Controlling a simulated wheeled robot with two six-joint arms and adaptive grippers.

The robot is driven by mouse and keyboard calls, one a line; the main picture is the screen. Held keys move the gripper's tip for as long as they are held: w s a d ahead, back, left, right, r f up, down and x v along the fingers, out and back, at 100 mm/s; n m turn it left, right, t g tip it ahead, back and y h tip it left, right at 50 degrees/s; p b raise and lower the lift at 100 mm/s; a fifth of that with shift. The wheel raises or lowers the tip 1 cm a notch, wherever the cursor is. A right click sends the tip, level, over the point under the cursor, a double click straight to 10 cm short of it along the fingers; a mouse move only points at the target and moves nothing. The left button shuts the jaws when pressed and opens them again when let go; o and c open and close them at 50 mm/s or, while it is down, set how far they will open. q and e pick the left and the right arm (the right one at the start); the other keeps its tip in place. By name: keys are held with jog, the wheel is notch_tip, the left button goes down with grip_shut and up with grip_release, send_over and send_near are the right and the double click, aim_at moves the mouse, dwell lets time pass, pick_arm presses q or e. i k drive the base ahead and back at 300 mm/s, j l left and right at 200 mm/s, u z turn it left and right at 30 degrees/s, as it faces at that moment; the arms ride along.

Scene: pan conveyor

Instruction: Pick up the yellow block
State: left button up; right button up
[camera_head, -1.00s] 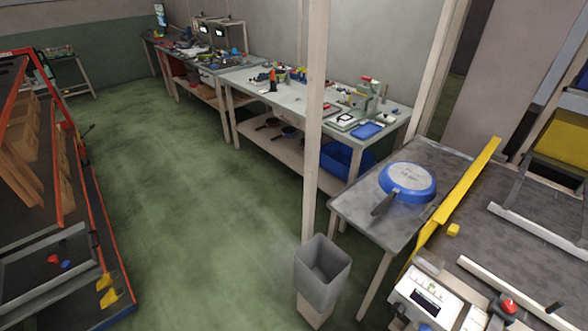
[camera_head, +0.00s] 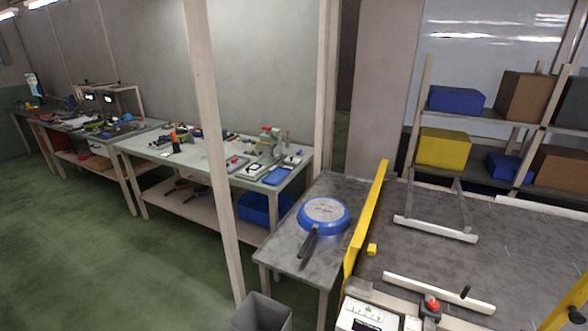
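A small yellow block (camera_head: 372,249) sits at the left edge of the dark conveyor surface, just right of the long yellow barrier (camera_head: 366,225). A larger yellow box (camera_head: 444,148) stands on the shelf at the back right, beside blue and brown boxes. The frame does not show which of these the task means. Neither of my grippers is in view.
A blue pan (camera_head: 325,214) lies upside down on the grey table (camera_head: 283,248) left of the barrier. A control box (camera_head: 366,316) and a red button (camera_head: 432,303) sit at the front. A grey bin (camera_head: 262,314) stands below. Green floor is clear at left.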

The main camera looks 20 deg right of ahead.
aim_at(372, 248)
jog(key=j+z, duration=0.1)
jog(key=z, duration=0.3)
jog(key=j+z, duration=0.1)
jog(key=z, duration=0.35)
jog(key=j+z, duration=0.1)
jog(key=z, duration=0.3)
jog(key=j+z, duration=0.25)
jog(key=j, duration=0.2)
jog(key=k+j+z, duration=0.2)
jog(key=j, duration=0.3)
jog(key=j+z, duration=0.25)
jog(key=j, duration=0.2)
jog(key=k+j+z, duration=0.2)
jog(key=j, duration=0.65)
jog(key=i+l, duration=0.1)
jog(key=l, duration=0.55)
jog(key=i+l+u, duration=0.1)
jog(key=u, duration=0.45)
jog(key=l+u, duration=0.2)
jog(key=l, duration=0.2)
jog(key=k+l+u, duration=0.2)
jog(key=l, duration=0.2)
jog(key=l+u, duration=0.25)
jog(key=l, duration=0.15)
jog(key=k+l+u, duration=0.2)
jog(key=l, duration=0.15)
jog(key=l+u, duration=0.2)
jog(key=l, duration=0.2)
